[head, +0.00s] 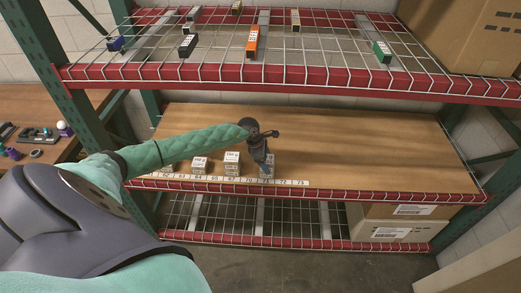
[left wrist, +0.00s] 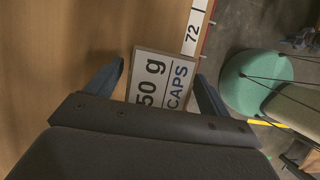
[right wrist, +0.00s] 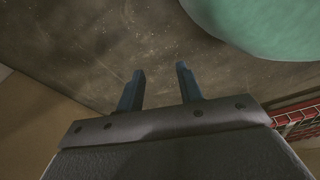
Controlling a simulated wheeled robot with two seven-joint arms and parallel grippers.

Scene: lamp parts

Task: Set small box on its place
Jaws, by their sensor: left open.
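A small white box (left wrist: 163,82) marked "50 g CAPS" lies between the two fingers of my left gripper (left wrist: 158,88) in the left wrist view. The fingers are open, one on each side of the box, with its front edge near the "72" mark. In the head view, my left gripper (head: 265,168) reaches down to the wooden shelf, and the box (head: 268,171) is partly hidden by it. My right gripper (right wrist: 160,88) is open and empty over the grey floor.
Other small white boxes (head: 232,160) stand to the left on the wooden shelf (head: 370,140), behind a numbered strip (head: 290,182). The shelf's right part is clear. A wire shelf (head: 330,60) with several small coloured boxes hangs above. Cardboard boxes (head: 390,230) sit below.

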